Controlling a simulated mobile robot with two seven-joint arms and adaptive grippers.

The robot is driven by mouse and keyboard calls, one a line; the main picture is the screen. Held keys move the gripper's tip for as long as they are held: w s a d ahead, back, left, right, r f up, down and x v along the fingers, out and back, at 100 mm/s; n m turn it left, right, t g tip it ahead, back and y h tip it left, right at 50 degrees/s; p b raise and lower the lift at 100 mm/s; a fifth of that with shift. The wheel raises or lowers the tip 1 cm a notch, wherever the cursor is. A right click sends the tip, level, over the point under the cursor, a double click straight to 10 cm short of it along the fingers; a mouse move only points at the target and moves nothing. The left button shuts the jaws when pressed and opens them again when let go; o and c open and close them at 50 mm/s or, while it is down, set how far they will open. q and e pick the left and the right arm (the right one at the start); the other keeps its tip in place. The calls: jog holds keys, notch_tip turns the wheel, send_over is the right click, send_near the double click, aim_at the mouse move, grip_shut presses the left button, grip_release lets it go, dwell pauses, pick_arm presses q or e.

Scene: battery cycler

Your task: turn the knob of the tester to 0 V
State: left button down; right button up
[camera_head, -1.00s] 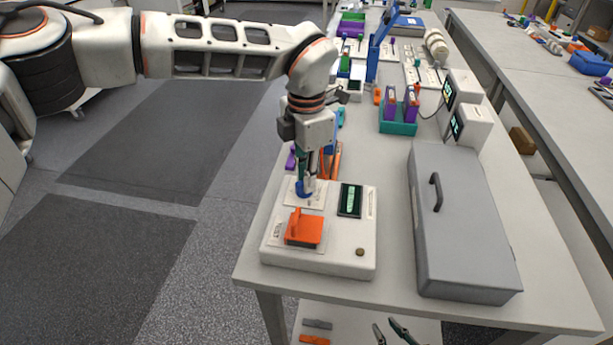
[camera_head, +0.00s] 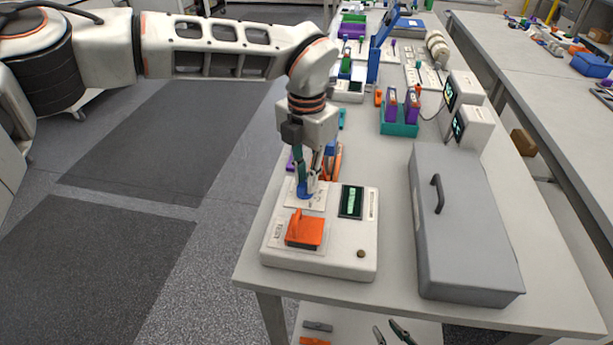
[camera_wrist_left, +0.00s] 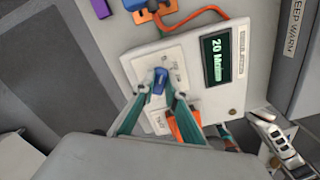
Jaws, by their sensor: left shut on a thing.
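The tester (camera_head: 340,245) is a white box near the front left of the table, with a blue knob (camera_head: 306,190) on a light dial plate, a dark display (camera_head: 351,201) and an orange part (camera_head: 304,230). My left gripper (camera_head: 307,183) reaches down over the tester with its fingers on either side of the knob, shut on it. In the left wrist view the knob (camera_wrist_left: 159,80) sits between the fingertips, and the display (camera_wrist_left: 223,57) shows green characters that are only partly readable. The dial marks are too small to read. My right gripper is not in the head view.
A grey case with a handle (camera_head: 463,235) stands right of the tester. Behind are a green bin with purple items (camera_head: 399,129) and two white devices with screens (camera_head: 473,127). An orange cable device (camera_wrist_left: 160,8) lies just behind the tester. The table's left edge is close.

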pick_arm(q)
jog(key=c, duration=2)
grip_release()
jog(key=shift+c, duration=0.2)
notch_tip(320, 180, up, 12)
